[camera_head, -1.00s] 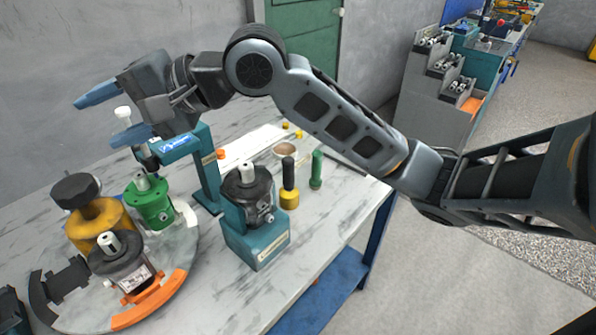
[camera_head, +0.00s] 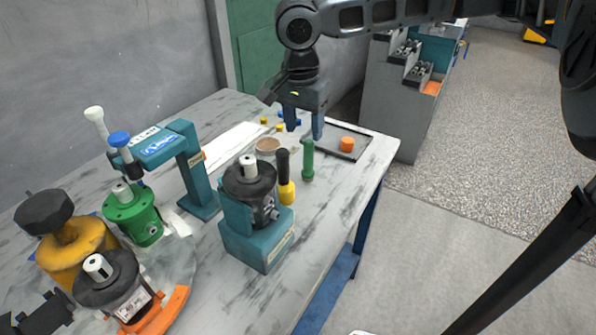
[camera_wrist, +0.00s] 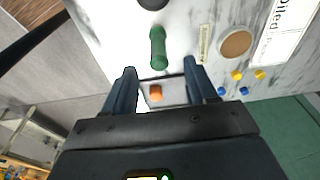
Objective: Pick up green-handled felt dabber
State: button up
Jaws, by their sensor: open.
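The green-handled felt dabber (camera_head: 308,160) stands on the table behind the black-and-yellow tool. In the wrist view the green dabber (camera_wrist: 158,48) lies ahead of the fingertips, roughly centred between their lines. My gripper (camera_head: 304,130) is open and empty, pointing down above the back of the table, just behind the dabber and apart from it. In the wrist view the two fingers of my gripper (camera_wrist: 160,72) are spread wide, with an orange piece (camera_wrist: 155,93) seen between them. The dabber's felt end cannot be made out.
A black-handled yellow tool (camera_head: 286,178) stands close beside the dabber. A motor on a teal stand (camera_head: 258,238) is in front. A shallow dark tray (camera_head: 358,152) holds an orange piece (camera_head: 347,144). A round tan dish (camera_head: 267,145) and small yellow and blue pieces lie nearby. The table's right edge is clear.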

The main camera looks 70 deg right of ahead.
aim_at(309, 141)
jog(key=shift+s+d+f, duration=0.25)
jog(key=shift+f, duration=0.05)
jog(key=f, duration=0.2)
jog(key=d+f, duration=0.1)
jog(key=f, duration=0.4)
jog(key=shift+s+d, duration=0.1)
jog(key=shift+d, duration=0.25)
grip_shut()
